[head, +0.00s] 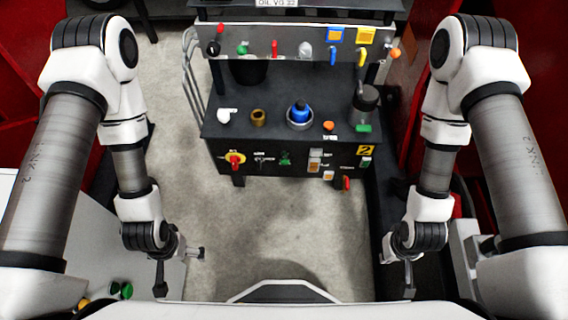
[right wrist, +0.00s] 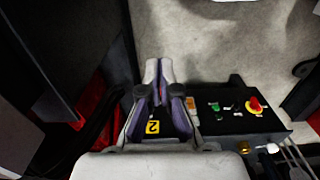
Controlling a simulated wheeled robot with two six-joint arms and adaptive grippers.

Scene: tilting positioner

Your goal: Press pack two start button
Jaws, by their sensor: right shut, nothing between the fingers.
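The black front panel with the yellow "2" label (head: 365,150) is at the centre of the head view. On it are a green control (head: 286,158), pale switches (head: 315,160) and a red stop knob on yellow (head: 235,160). Their small labels are unreadable, so I cannot tell which is start. In the right wrist view, the green control (right wrist: 214,106) lies right of my right gripper (right wrist: 158,65). That gripper is shut, empty, and apart from the panel. It points down at lower right in the head view. My left gripper (head: 160,288) is at lower left; its fingers are too unclear to judge.
The bench top (head: 270,135) holds a brass part (head: 258,117), a blue-capped item (head: 299,112) and a dark cylinder (head: 366,98). A rail above carries several coloured handles. Grey floor (head: 270,230) in front is clear. Red structures stand at both sides.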

